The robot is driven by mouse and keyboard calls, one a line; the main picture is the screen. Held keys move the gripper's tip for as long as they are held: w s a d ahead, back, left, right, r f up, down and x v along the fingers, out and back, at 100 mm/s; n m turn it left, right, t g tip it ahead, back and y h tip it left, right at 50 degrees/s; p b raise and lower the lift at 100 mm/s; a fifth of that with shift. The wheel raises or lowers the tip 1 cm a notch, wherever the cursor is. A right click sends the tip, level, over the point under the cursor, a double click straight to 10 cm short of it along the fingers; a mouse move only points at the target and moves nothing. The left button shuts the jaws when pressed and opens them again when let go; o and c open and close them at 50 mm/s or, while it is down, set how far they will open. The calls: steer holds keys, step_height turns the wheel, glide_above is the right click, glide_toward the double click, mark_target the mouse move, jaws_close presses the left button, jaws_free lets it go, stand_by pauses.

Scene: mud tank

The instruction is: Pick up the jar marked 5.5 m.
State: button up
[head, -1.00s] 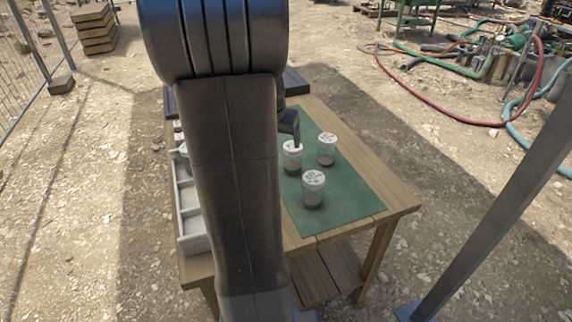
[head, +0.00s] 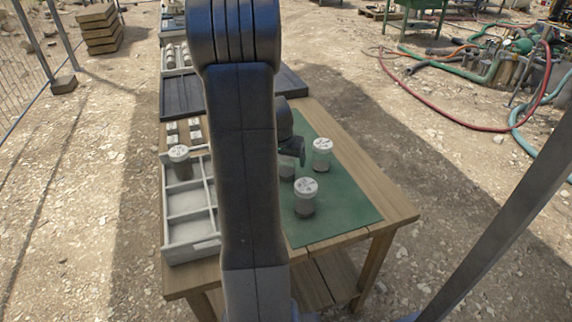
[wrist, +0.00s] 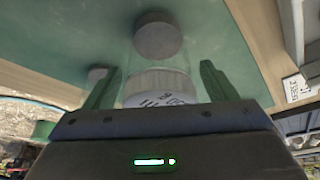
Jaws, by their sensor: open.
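Three jars with white lids stand on the green mat (head: 345,205): a front jar (head: 306,196), a right jar (head: 322,154) and a rear left jar (head: 287,168) half hidden by my gripper. Lid writing is too small to read in the head view. My gripper (head: 294,158) is open at the rear left jar.
A grey divided tray (head: 190,250) lies on the table's left, with another jar (head: 179,160) at its rear left compartment. A dark flat tray (head: 182,97) lies behind. My arm hides the table's middle. The mat's front right part is clear.

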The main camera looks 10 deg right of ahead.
steer(key=c, duration=1.3)
